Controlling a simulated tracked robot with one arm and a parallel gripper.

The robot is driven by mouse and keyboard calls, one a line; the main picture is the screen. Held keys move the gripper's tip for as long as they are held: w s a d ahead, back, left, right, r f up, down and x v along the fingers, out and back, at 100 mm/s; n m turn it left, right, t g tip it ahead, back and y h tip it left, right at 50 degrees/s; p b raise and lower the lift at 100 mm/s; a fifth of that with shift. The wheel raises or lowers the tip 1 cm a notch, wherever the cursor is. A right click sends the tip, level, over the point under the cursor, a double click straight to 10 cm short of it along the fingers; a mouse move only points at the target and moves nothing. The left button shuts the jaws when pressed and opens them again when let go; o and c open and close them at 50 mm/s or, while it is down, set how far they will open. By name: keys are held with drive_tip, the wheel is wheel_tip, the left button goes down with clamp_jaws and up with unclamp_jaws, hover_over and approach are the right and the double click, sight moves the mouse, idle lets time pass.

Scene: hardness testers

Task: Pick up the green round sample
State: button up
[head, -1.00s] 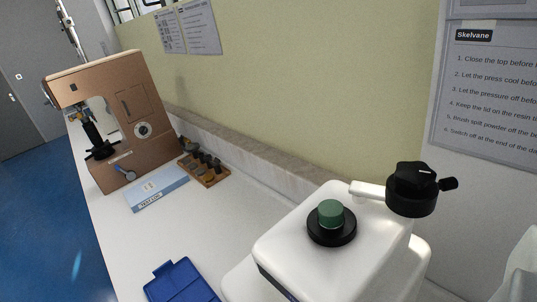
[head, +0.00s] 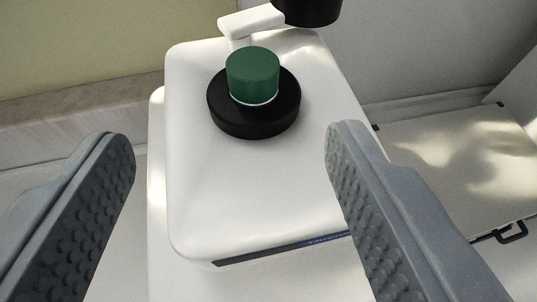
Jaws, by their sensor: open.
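The green round sample (head: 253,74) is a short upright cylinder with a pale lower rim. It sits on a round black base (head: 254,120) on top of a white machine (head: 215,190). My gripper (head: 232,150) is open and empty. Its two grey studded fingers stand wide apart at the left and right of the head view, nearer to me than the sample. The sample lies between them in the picture, beyond the fingertips and touched by neither.
A white arm (head: 250,21) with a black knob (head: 312,9) rises behind the sample at the top. A wall ledge (head: 80,107) runs behind on the left. A pale surface with a dark handle (head: 500,234) is at the right.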

sight(253, 68)
drive_tip(key=x, duration=0.8)
drive_tip(key=shift+w+d+f, duration=0.1)
drive_tip(key=shift+d+f, duration=0.05)
drive_tip(key=shift+f, duration=0.25)
drive_tip(key=shift+d+x, duration=0.2)
drive_tip(key=shift+x, duration=1.1)
drive_tip(key=shift+d+x, duration=0.2)
drive_tip(key=shift+x, duration=1.1)
drive_tip(key=shift+f, duration=0.1)
drive_tip(key=c, duration=1.1)
